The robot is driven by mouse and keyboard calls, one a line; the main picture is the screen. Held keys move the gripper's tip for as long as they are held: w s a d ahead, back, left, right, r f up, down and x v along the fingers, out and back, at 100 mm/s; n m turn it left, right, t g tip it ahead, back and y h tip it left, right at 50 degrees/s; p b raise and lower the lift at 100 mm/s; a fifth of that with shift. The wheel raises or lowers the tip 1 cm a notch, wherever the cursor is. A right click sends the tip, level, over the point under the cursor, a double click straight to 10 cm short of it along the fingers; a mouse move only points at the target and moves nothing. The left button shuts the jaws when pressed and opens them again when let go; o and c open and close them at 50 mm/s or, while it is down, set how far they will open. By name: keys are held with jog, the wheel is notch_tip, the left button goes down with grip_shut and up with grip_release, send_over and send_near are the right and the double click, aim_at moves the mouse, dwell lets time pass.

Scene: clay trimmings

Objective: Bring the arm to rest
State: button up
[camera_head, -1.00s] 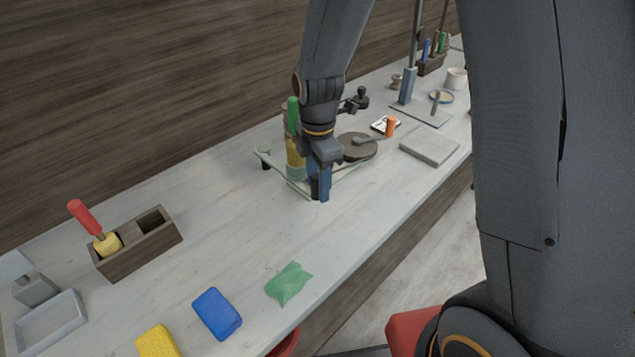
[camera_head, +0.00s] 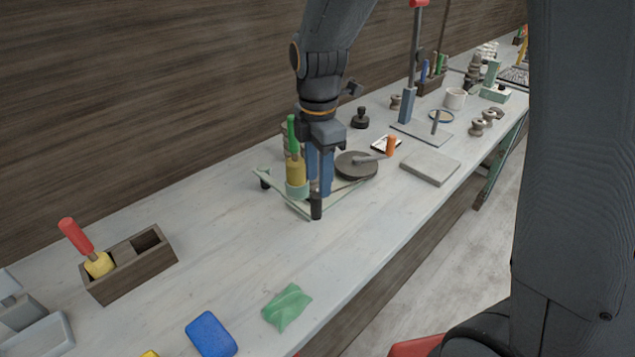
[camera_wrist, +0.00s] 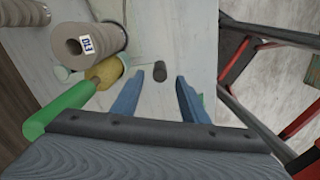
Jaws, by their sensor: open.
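My gripper (camera_head: 319,190) points down over the pale green corner stand (camera_head: 260,174) on the bench, its two blue fingers apart and nothing seen between them. A tool with a green handle and yellow lower part (camera_head: 292,140) stands upright in a holder on the stand, just left of the fingers. In the wrist view the open blue fingers (camera_wrist: 158,92) show with a small dark peg (camera_wrist: 160,71) beyond them. The green handle (camera_wrist: 62,108) lies close to the gripper's left side there. Whether the fingers touch the stand is unclear.
A round grey disc (camera_head: 352,166) sits right of the gripper. A wooden box (camera_head: 130,270) holds a red-handled tool at left. A green cloth (camera_head: 287,307) and blue sponge (camera_head: 211,334) lie in front. The bench (camera_head: 225,230) is clear between them.

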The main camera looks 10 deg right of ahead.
dwell(0.3)
jog(key=s+d+f+m+b, duration=0.1)
jog(key=s+d+m, duration=0.4)
jog(key=m, duration=0.5)
jog(key=s+d+f+m+t+b, duration=0.1)
jog(key=s+d+f+m, duration=0.3)
jog(key=m, duration=0.7)
jog(key=shift+s+d+m+b, duration=0.3)
jog(key=shift+s+d+b, duration=0.1)
jog(key=shift+s+d, duration=0.2)
jog(key=shift+d, duration=0.1)
dwell(0.4)
